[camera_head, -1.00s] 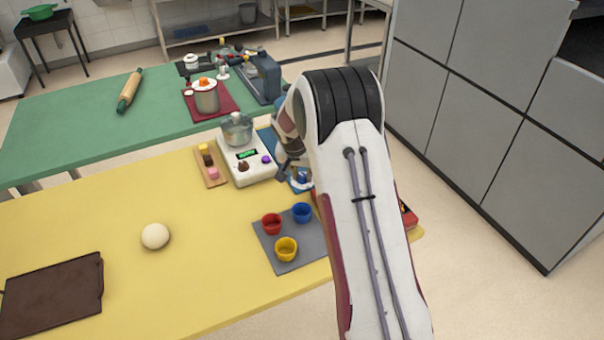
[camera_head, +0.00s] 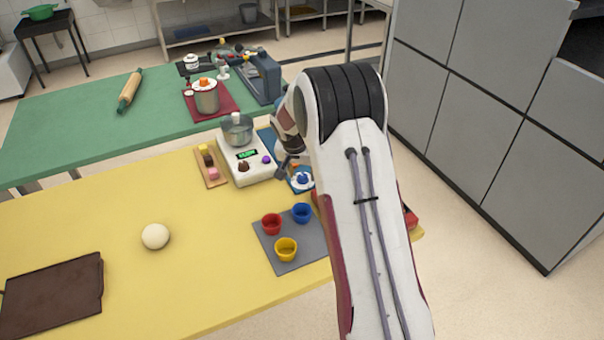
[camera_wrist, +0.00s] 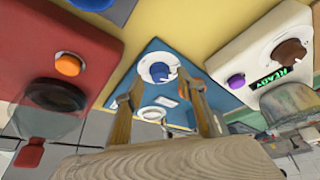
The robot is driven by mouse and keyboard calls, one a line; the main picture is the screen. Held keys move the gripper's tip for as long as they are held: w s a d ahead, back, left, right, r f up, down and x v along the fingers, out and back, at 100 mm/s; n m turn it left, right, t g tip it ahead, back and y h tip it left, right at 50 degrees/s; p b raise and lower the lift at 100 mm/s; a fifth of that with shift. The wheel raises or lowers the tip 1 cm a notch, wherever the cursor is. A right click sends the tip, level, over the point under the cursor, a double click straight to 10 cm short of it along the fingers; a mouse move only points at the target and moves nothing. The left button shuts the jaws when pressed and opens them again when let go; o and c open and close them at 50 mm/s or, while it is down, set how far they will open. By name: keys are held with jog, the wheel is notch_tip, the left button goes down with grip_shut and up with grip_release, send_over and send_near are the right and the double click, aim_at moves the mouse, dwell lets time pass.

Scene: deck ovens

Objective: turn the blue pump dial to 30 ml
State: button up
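The blue pump (camera_wrist: 178,108) shows in the wrist view as a blue panel. Its dial (camera_wrist: 160,70) is a blue knob on a white round plate, and a second white round part sits below it. I cannot read any ml marks. In the head view the pump's dial (camera_head: 302,179) is small, at the right of the yellow table. My gripper (camera_wrist: 166,88) is open and empty, its two fingers apart on either side of the dial in the wrist view, without visible contact. In the head view my gripper (camera_head: 285,160) is above and left of the dial, partly hidden by my arm.
A white scale-like device (camera_head: 248,165) with a pot stands left of the pump; its display reads READY in the wrist view. A red device (camera_wrist: 90,50) with an orange button flanks the other side. A grey tray (camera_head: 285,262) with red, blue and yellow cups lies in front.

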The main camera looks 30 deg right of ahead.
jog(key=v, duration=1)
jog(key=shift+a+r, duration=0.15)
jog(key=shift+r, duration=0.15)
jog(key=shift+s, duration=0.15)
dwell(0.3)
jog(key=s+a+r+n+y, duration=0.1)
jog(key=s+a+r, duration=0.3)
jog(key=s, duration=0.8)
jog(key=s+a+r+n+t+y, duration=0.1)
jog(key=s+a+r+n, duration=0.3)
jog(key=s, duration=0.9)
jog(key=s+a+r+n+t, duration=0.1)
jog(key=s+a+r+n, duration=0.2)
jog(key=s, duration=0.9)
jog(key=shift+s+a+r+y, duration=0.4)
jog(key=shift+a+r, duration=0.95)
jog(key=shift+a, duration=0.5)
